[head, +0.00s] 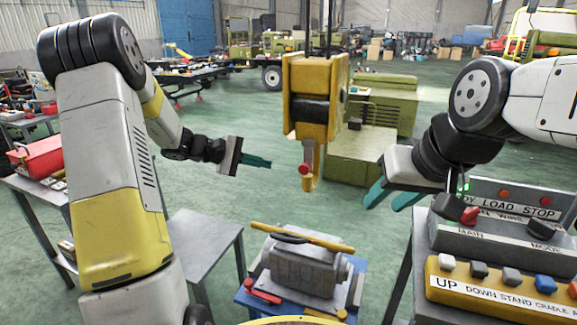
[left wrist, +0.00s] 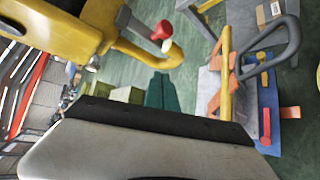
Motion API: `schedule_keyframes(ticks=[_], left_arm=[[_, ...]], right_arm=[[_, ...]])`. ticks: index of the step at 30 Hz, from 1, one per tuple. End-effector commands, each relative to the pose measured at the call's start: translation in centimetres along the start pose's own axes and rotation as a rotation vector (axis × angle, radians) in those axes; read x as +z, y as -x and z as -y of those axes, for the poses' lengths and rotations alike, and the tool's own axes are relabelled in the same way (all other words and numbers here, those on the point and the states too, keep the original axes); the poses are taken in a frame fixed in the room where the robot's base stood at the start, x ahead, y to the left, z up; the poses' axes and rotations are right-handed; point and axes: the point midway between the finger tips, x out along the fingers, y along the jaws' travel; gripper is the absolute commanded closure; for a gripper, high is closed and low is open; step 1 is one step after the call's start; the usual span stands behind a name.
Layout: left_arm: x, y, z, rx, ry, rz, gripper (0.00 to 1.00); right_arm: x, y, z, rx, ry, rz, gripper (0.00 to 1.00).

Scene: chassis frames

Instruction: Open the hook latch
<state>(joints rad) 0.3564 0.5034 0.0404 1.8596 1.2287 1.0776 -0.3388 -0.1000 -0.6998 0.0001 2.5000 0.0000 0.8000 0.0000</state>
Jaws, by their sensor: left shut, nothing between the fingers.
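A yellow hoist block (head: 316,95) hangs in the middle of the head view with a yellow hook (head: 309,183) below it. A red knob (head: 304,169) sits at the hook, and seems to be part of the latch. In the left wrist view the hook (left wrist: 150,54) and the red knob (left wrist: 160,30) show at upper middle; whether the latch is open is too small to tell. My left gripper (head: 262,162) is shut and empty, left of the hook and apart from it; its teal fingers (left wrist: 161,92) also show in the wrist view. My right gripper (head: 388,196) is open and empty, right of the hook.
A grey machine part (head: 303,270) with a yellow bar (head: 303,238) stands on a blue stand below the hook. A control panel (head: 500,285) with buttons is at lower right. A grey table (head: 205,240) is at left. Open green floor lies behind.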

Motion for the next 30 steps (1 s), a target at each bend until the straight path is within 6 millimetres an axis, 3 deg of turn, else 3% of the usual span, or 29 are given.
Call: schedule_keyframes(ticks=[14, 29, 30], left_arm=[[-0.1, -0.7, 0.0, 0.005, 0.004, 0.001, 1.0], [-0.1, -10.4, 0.1, 0.002, 0.005, 0.003, 1.0], [0.6, -10.0, -0.1, 0.004, 0.002, 0.0, 1.0]], right_arm=[[0.0, 0.0, 0.0, 0.0, 0.0, 0.0, 0.62], [0.0, 0.0, 0.0, 0.0, 0.0, 0.0, 0.62], [0.0, 0.0, 0.0, 0.0, 0.0, -0.001, 0.62]])
